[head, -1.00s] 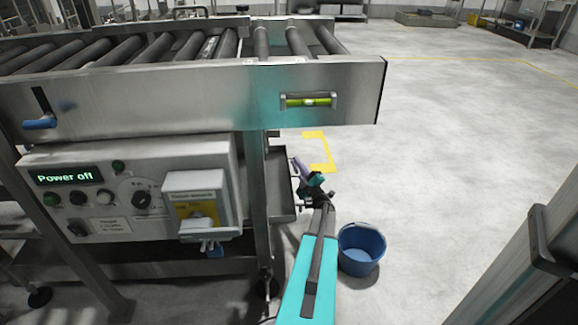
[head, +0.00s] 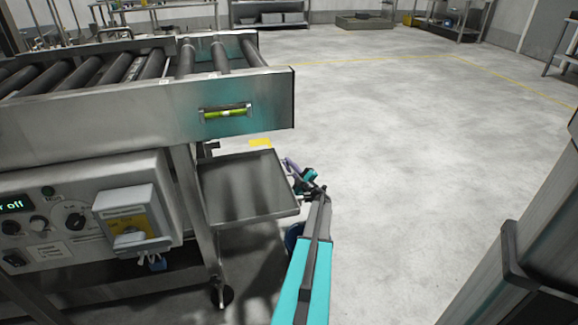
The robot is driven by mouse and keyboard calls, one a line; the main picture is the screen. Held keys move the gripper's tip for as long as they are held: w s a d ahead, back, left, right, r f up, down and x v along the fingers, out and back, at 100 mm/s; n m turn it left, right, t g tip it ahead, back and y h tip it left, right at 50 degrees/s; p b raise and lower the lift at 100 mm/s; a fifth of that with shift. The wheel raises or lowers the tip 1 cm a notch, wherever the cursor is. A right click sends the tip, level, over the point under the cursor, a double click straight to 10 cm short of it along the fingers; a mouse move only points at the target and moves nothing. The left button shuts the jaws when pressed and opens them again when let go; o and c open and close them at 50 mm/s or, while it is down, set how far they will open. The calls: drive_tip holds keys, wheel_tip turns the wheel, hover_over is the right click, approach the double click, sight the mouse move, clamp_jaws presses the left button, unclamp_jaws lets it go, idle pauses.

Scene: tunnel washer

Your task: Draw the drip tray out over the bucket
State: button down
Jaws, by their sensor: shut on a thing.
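The drip tray (head: 248,186) is a shallow grey metal tray. It sticks out from under the right end of the roller conveyor, with most of its floor in view. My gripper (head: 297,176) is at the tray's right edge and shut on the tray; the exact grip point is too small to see. The blue bucket (head: 291,238) stands on the floor below the tray's front right corner. My arm and the tray hide most of it, so I cannot tell how far the tray reaches over it.
The roller conveyor (head: 150,110) runs above the tray, with a green level vial on its side. A control box (head: 75,212) sits below it on the left. A metal post (head: 540,235) stands at the right.

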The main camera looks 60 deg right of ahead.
drive_tip(key=shift+s+d, duration=0.45)
drive_tip(key=shift+d, duration=0.05)
drive_tip(key=c, duration=2.1)
unclamp_jaws()
drive_tip(key=shift+s+a, duration=0.1)
drive_tip(key=shift+s, duration=0.05)
drive_tip(key=shift+p+v, duration=1.3)
drive_tip(key=shift+v, duration=5.5)
